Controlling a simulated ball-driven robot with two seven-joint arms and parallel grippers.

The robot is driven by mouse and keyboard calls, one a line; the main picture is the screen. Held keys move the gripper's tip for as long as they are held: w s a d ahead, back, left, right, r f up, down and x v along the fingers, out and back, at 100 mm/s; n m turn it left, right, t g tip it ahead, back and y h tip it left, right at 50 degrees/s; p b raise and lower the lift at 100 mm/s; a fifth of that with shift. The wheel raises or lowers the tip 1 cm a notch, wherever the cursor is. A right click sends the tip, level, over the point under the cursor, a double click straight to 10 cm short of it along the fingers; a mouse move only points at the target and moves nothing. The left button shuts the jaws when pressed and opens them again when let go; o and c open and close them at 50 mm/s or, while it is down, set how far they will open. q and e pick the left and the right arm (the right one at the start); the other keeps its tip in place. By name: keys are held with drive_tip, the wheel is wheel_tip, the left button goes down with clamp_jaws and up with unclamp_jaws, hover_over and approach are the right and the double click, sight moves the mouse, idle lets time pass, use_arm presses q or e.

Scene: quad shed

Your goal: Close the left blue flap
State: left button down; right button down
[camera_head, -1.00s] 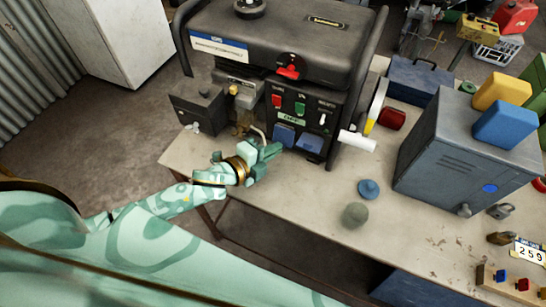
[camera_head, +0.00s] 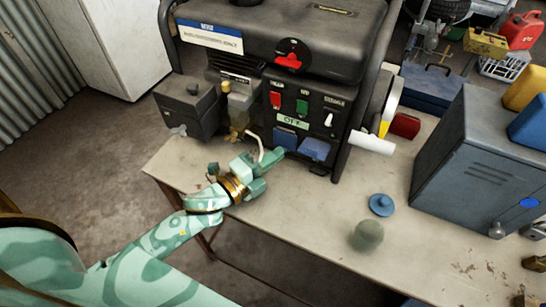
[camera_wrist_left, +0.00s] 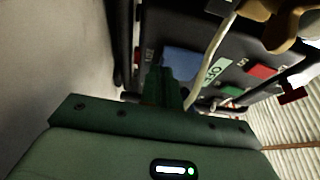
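The left blue flap (camera_head: 286,137) is low on the black generator's front panel, below the green label. Its lower part is close behind my gripper's fingertips, and its exact angle is hard to tell. The right blue flap (camera_head: 314,148) is beside it and looks tilted outward. My left gripper (camera_head: 272,163) is just in front of and below the left flap; whether it touches is unclear. In the left wrist view its fingers (camera_wrist_left: 165,85) look shut together and empty, below a blue flap (camera_wrist_left: 180,63) that I cannot identify as left or right. My right gripper is out of view.
The generator (camera_head: 290,45) stands on a pale table (camera_head: 290,215). A pale cable (camera_head: 257,143) hangs near my left gripper. A white cylinder (camera_head: 372,143) sticks out at right. A blue disc (camera_head: 381,204), a grey-green round object (camera_head: 366,235) and a grey metal cabinet (camera_head: 470,165) stand further right.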

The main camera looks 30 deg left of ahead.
use_arm(q)
drive_tip(key=shift+f, duration=0.1)
drive_tip(key=c, duration=1.6)
unclamp_jaws()
drive_tip(key=v, duration=1.6)
drive_tip(key=shift+s+a+p, duration=0.1)
drive_tip(key=shift+s+p, duration=0.05)
drive_tip(key=shift+p, duration=0.25)
